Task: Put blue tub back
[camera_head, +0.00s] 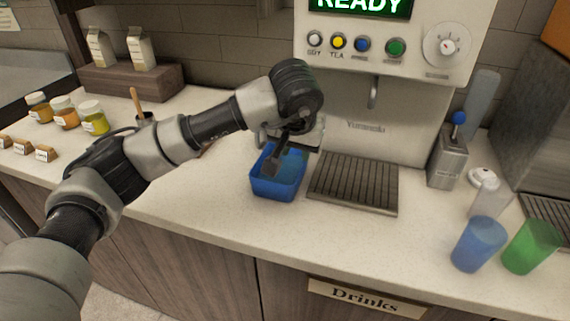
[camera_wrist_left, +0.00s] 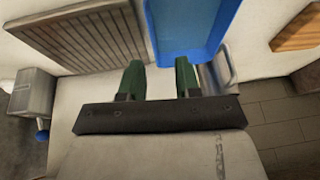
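The blue tub (camera_head: 276,188) stands on the pale counter, just left of the drink machine's drip grate. It looks open at the top, and its inside is partly hidden by my left gripper (camera_head: 280,158), which reaches down over it. In the left wrist view, the tub (camera_wrist_left: 200,30) lies beyond the fingertips. The two green-padded fingers of the left gripper (camera_wrist_left: 160,66) are apart, with the tub's near-left edge showing between them. I cannot tell whether they touch it. My right gripper is not in view.
The drip grate (camera_head: 353,183) lies right of the tub, under the drink machine (camera_head: 385,110). A blue cup (camera_head: 478,244) and a green cup (camera_head: 532,246) stand at the right. Small jars (camera_head: 66,113) stand at the left. The counter in front of the tub is clear.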

